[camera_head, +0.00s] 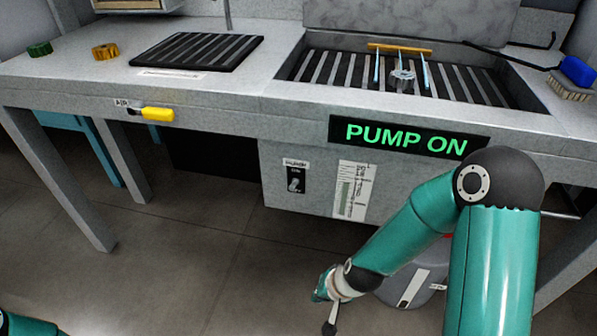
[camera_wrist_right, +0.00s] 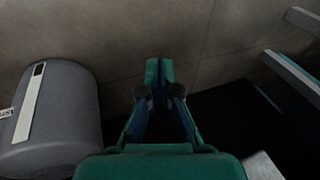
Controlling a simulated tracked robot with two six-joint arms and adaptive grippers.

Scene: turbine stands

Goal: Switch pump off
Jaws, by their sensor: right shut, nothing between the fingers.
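The pump switch (camera_head: 295,184) is a small light lever on a black plate, on the front of the grey box below the sink. Its lever position is too small to tell. A black display (camera_head: 408,138) on the counter front reads PUMP ON in green letters. My right gripper (camera_head: 322,287) is low over the floor, below and a little right of the switch, well apart from it. In the right wrist view, its fingers (camera_wrist_right: 158,72) are together and hold nothing. The switch is not in that view. Only part of my left arm shows at bottom left; its gripper is out of frame.
A yellow-handled air valve (camera_head: 157,114) sits on the counter front. A white label sheet (camera_head: 350,190) is beside the switch. A grey bin (camera_wrist_right: 50,120) stands near the right gripper. A grated sink (camera_head: 465,91) holds a rack. Floor before the switch is clear.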

